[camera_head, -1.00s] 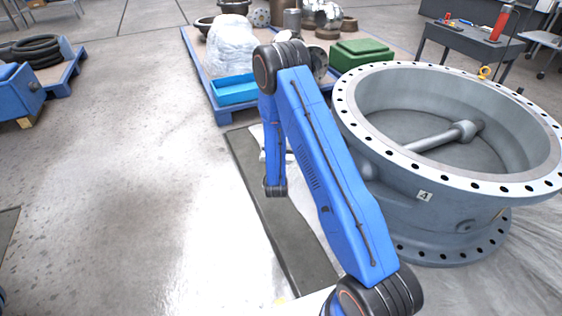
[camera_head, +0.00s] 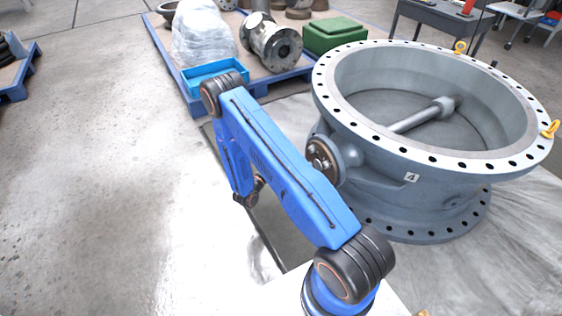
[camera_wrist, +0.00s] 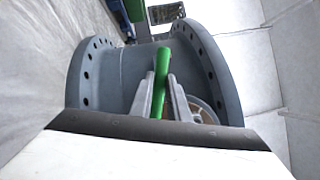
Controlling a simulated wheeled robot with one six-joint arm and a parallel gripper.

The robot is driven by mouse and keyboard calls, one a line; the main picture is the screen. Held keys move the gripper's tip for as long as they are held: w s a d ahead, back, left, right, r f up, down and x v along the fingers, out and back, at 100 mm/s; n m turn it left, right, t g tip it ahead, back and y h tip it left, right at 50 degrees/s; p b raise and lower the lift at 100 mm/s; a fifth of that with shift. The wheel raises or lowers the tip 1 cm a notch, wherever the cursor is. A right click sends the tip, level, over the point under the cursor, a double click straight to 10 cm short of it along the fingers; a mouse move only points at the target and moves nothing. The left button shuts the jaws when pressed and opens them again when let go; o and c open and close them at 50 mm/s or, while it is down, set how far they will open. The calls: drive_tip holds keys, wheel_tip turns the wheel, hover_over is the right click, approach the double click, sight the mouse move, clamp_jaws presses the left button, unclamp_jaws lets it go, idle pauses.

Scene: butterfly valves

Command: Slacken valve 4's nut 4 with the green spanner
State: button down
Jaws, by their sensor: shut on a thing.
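Valve 4 (camera_head: 385,190) is a large grey flanged ring with a "4" label, standing to the right of my arm in the head view. Its round side cover (camera_head: 322,160) faces my arm and is partly hidden by it. In the wrist view the valve body (camera_wrist: 130,75) fills the middle, with its flanges at left and right. My gripper (camera_wrist: 166,97) is shut on the green spanner (camera_wrist: 162,70), which points up in that view, apparently short of the valve. The head view does not show the gripper clearly. I cannot tell which nut is nut 4.
A blue pallet (camera_head: 196,106) at the back holds a blue bin (camera_head: 214,76), a wrapped bundle (camera_head: 203,38), a green case (camera_head: 334,36) and metal fittings. A grey table (camera_head: 440,33) stands behind the valve.

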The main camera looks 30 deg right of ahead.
drive_tip(key=shift+g, duration=0.7)
drive_tip(key=shift+s+d+f, duration=0.25)
drive_tip(key=shift+d, duration=0.6)
drive_tip(key=shift+s+d+f, duration=0.25)
drive_tip(key=shift+d+f, duration=0.05)
drive_tip(key=shift+d, duration=0.55)
drive_tip(key=shift+s+d+f, duration=0.25)
drive_tip(key=shift+d, duration=0.6)
drive_tip(key=shift+w+d, duration=0.1)
drive_tip(key=shift+d, duration=1.35)
wheel_tip(320, 180, down, 8)
drive_tip(key=s+n+g+y, duration=0.2)
drive_tip(key=n+g+y, duration=0.1)
drive_tip(key=n, duration=0.8)
drive_tip(key=shift+s+d+f+g, duration=0.2)
drive_tip(key=shift+s+g, duration=0.1)
drive_tip(key=shift+s, duration=0.05)
drive_tip(key=shift+w+r, duration=0.1)
drive_tip(key=shift+w, duration=0.05)
